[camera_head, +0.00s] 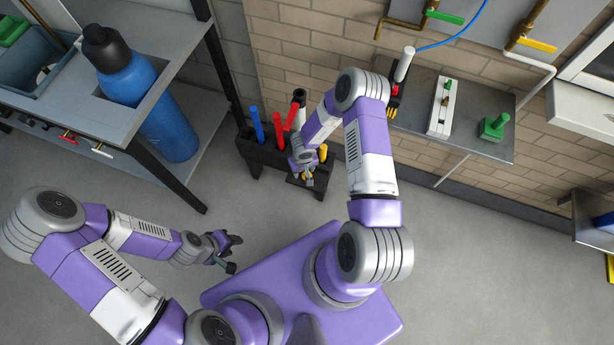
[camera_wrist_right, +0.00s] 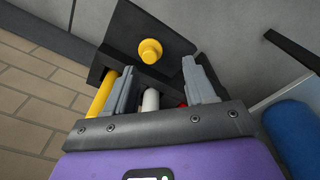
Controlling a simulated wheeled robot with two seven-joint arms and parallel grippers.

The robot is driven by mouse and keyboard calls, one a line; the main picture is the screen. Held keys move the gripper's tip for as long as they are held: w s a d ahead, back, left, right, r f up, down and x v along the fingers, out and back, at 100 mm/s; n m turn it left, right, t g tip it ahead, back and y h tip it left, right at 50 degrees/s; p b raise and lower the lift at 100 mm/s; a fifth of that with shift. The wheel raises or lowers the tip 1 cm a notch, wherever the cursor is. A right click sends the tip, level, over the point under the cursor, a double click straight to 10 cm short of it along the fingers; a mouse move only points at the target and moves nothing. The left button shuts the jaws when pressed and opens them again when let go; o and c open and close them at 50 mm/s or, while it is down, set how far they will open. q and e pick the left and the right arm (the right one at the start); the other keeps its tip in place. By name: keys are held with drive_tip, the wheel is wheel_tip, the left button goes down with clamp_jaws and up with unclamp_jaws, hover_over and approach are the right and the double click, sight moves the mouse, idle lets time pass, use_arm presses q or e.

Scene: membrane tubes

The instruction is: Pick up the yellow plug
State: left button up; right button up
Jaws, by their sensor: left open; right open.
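The yellow plug (camera_wrist_right: 150,52) is a small round knob on a dark plate (camera_wrist_right: 150,20) at the front of the black rack. In the right wrist view it shows beyond and between the two fingers of my right gripper (camera_wrist_right: 160,75), apart from them. In the head view my right gripper (camera_head: 306,177) is low over the rack's front, and a bit of yellow shows beside its fingers. My right gripper is open, with nothing held. My left gripper (camera_head: 228,254) is open and empty over the floor at the left.
The black rack (camera_head: 262,155) holds a blue tube (camera_head: 257,124), red tubes (camera_head: 278,131) and a yellow tube (camera_wrist_right: 103,92). A white tube (camera_wrist_right: 150,100) shows below the fingers. A workbench with a blue bottle (camera_head: 135,80) stands left; a wall shelf (camera_head: 490,138) is right.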

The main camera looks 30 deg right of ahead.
drive_tip(key=shift+w+d+f+g, duration=0.3)
drive_tip(key=shift+w+d+f, duration=0.35)
drive_tip(key=shift+d+f, duration=0.25)
drive_tip(key=shift+f+b, duration=0.25)
drive_tip(key=shift+b, duration=0.05)
drive_tip(key=f+b, duration=0.3)
drive_tip(key=f, duration=0.4)
drive_tip(key=shift+d+f, duration=0.15)
drive_tip(key=shift+d, duration=0.05)
drive_tip(key=c, duration=0.8)
wheel_tip(320, 180, up, 10)
drive_tip(key=p, duration=0.4)
